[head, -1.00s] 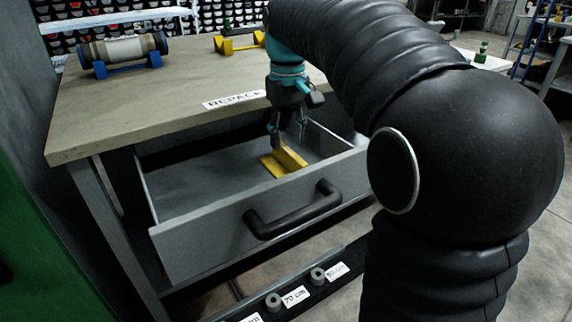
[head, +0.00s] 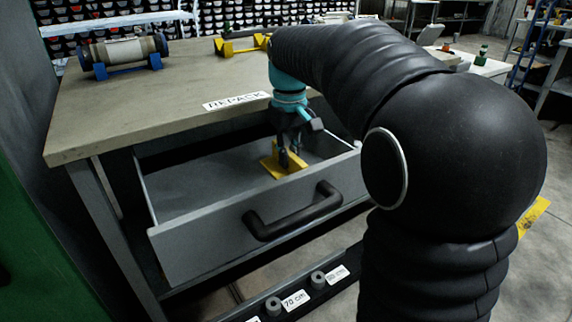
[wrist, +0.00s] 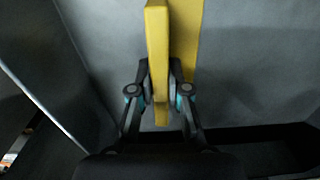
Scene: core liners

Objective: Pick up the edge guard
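The edge guard (head: 269,164) is a yellow angle-shaped piece in the open grey drawer, toward its right side. One flange lies on the drawer floor and the other stands up. My gripper (head: 290,157) points down into the drawer at the guard. In the wrist view the guard's upright flange (wrist: 158,45) runs between the two fingertips of my gripper (wrist: 159,85). The fingers are drawn in close on both sides of it and appear to grip it. The fingers partly hide the guard in the head view.
The drawer (head: 200,232) has a dark handle (head: 295,211) on its front. The worktop (head: 150,105) with a REPACK label overhangs the drawer's back. A core tube (head: 122,50) on blue supports and a yellow cradle (head: 228,47) stand on top. The drawer's left floor is bare.

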